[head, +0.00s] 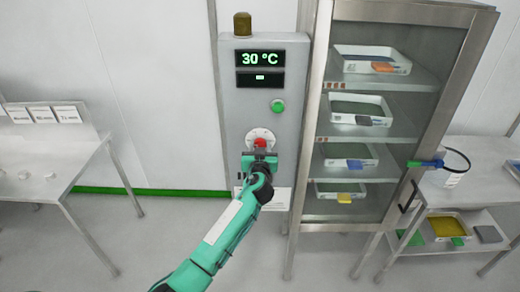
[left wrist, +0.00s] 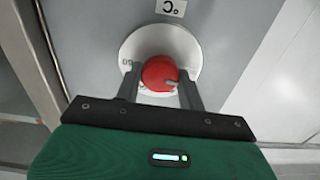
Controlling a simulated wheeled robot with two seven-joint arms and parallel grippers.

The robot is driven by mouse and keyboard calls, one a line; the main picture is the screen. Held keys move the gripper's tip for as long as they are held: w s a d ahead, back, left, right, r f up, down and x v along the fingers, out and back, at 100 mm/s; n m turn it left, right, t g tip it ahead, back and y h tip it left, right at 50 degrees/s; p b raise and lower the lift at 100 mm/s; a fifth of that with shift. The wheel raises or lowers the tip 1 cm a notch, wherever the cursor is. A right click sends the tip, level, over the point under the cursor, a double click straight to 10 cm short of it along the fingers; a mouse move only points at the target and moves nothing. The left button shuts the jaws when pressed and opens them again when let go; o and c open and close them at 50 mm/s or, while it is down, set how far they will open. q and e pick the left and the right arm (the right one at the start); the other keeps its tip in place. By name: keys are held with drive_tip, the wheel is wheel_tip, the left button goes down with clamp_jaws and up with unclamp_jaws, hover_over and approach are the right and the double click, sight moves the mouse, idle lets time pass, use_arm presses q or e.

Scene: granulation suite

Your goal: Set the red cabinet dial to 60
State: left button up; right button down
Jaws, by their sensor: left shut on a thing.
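The red dial (head: 260,143) sits on a pale round plate low on the grey control panel (head: 233,110). The panel's display (head: 260,59) reads 30 °C. My left gripper (head: 260,156) is at the dial, its fingers pointing at the panel. In the left wrist view the red dial (left wrist: 160,73) lies between the two fingers of my left gripper (left wrist: 160,86), which is shut on it. A grey pointer mark shows on the dial's lower right in that view. Part of the plate's scale is hidden by the fingers. My right gripper is not in view.
A green button (head: 277,106) is on the panel above the dial, and an amber lamp (head: 243,25) stands on top. A glass-fronted cabinet (head: 320,120) with trays stands close on the right. Tables stand at far left and right.

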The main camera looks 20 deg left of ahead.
use_arm(q)
drive_tip(key=m+b, duration=0.1)
drive_tip(key=m, duration=0.2)
drive_tip(key=shift+f+m, duration=0.1)
drive_tip(key=shift+m, duration=0.2)
drive_tip(key=m+b, duration=0.1)
drive_tip(key=m, duration=0.2)
drive_tip(key=shift+d+m, duration=0.1)
drive_tip(key=shift+m, duration=0.2)
drive_tip(key=m, duration=0.3)
drive_tip(key=shift+m, duration=0.4)
drive_tip(key=m+p, duration=0.1)
drive_tip(key=m, duration=0.3)
drive_tip(key=m+p, duration=0.2)
drive_tip(key=m, duration=0.4)
drive_tip(key=m+p, duration=0.2)
drive_tip(key=m, duration=0.2)
drive_tip(key=shift+m+p, duration=0.3)
drive_tip(key=shift+f+m+p, duration=0.2)
drive_tip(key=shift+m+p, duration=2.2)
drive_tip(key=shift+m, duration=1.7)
drive_tip(key=shift+f, duration=0.1)
